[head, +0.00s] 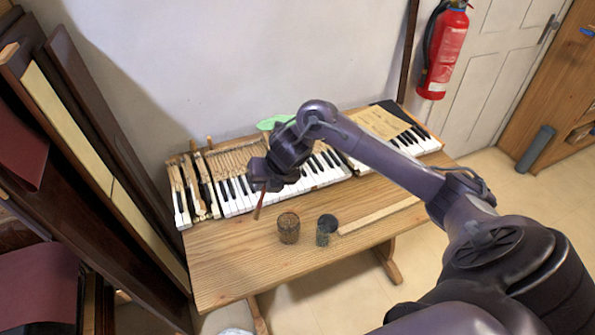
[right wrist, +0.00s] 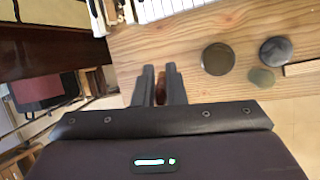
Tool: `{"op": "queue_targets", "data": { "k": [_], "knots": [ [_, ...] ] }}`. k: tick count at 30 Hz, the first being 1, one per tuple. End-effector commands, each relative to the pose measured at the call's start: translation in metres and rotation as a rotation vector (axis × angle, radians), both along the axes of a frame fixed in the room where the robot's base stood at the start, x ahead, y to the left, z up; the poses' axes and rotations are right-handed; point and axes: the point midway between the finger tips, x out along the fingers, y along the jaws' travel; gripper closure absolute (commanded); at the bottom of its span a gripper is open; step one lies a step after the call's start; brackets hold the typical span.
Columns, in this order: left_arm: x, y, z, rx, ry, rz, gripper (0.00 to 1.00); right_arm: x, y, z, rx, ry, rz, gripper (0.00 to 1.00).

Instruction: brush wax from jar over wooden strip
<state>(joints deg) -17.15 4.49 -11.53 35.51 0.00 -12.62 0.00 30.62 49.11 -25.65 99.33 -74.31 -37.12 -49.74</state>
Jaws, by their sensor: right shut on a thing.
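My right gripper (head: 262,178) is shut on a brush, above the left part of the table near the keys. The brush (head: 259,206) shows as a thin reddish-brown stick hanging down, slightly tilted, clear of the jars. In the right wrist view its reddish-brown end sits between the fingers (right wrist: 160,88); its bristles cannot be made out. A brownish round jar (head: 288,228) stands on the table right of the brush. Beside it is a dark, round-topped container (head: 326,226). The pale wooden strip (head: 380,216) lies flat to the right. My left gripper is not in view.
Piano keys (head: 237,196) line the back of the wooden table (head: 225,262), with a green thing (head: 275,122) behind them. Dark panels (head: 120,150) lean at the left. The table's front left is clear. A fire extinguisher (head: 443,50) hangs on the wall.

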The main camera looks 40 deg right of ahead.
Motion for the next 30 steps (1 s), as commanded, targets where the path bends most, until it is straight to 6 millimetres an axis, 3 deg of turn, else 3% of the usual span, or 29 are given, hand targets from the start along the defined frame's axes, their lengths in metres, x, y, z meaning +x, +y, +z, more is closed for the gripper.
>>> {"op": "queue_targets", "data": {
  "k": [1,3,10,17,30],
  "knots": [
    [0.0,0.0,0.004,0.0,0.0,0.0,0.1,-0.004,-0.021,-0.005,0.009,0.008,0.019,1.0],
    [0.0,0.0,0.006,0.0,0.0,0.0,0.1,-0.006,-0.043,-0.007,0.019,0.003,0.056,1.0],
    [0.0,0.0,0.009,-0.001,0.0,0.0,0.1,-0.013,-0.087,-0.01,0.038,-0.008,0.132,1.0],
    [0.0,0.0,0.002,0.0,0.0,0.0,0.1,-0.014,-0.092,-0.018,0.04,-0.012,0.147,1.0],
    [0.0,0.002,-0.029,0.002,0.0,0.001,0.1,-0.014,-0.091,-0.062,0.041,-0.011,0.144,1.0]
  ]
}}
